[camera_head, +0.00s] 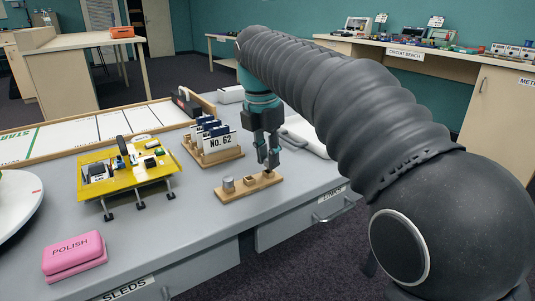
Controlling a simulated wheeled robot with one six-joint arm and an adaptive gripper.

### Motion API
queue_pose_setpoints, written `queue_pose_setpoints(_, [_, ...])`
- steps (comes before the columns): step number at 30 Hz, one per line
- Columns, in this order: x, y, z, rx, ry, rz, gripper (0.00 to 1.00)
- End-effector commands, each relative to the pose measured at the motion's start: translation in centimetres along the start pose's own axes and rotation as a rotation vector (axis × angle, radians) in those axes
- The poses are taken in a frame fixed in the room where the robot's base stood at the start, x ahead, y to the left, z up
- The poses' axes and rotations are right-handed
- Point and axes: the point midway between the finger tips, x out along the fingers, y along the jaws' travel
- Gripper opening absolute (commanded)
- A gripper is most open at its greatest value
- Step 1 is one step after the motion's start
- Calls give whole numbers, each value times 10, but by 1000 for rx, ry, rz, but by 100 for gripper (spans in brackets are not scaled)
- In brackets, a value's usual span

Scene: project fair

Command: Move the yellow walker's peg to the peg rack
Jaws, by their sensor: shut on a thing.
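The yellow walker (92,157) stands on its thin dark-footed legs on the grey table, left of my gripper, with several small parts on its deck. A low wooden block, which looks like the peg rack (238,194), lies in front of my gripper. It carries a grey metal cylinder at its left and a small square wooden piece near its middle. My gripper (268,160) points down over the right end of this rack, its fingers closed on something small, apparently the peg. The fingers mostly hide it, and I cannot tell whether it touches the rack.
A wooden holder (222,159) with upright cards, one reading "No. 62", stands close behind the rack. A pink polish block (74,257) lies front left, a white round plate (14,208) at the left edge. A white track board lies behind. The table's front middle is clear.

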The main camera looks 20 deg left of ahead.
Motion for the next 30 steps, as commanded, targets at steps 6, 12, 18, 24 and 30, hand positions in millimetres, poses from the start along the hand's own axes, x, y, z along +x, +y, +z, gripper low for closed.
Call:
queue_pose_setpoints(6, [4, 0, 0, 0, 0, -1, 4])
queue_pose_setpoints(12, [7, 0, -1, 0, 0, -1, 4])
queue_pose_setpoints(18, [8, 0, -1, 0, 0, 0, 4])
queue_pose_setpoints(24, [8, 0, -1, 0, 0, 0, 4])
queue_pose_setpoints(30, [8, 0, -1, 0, 0, 0, 4])
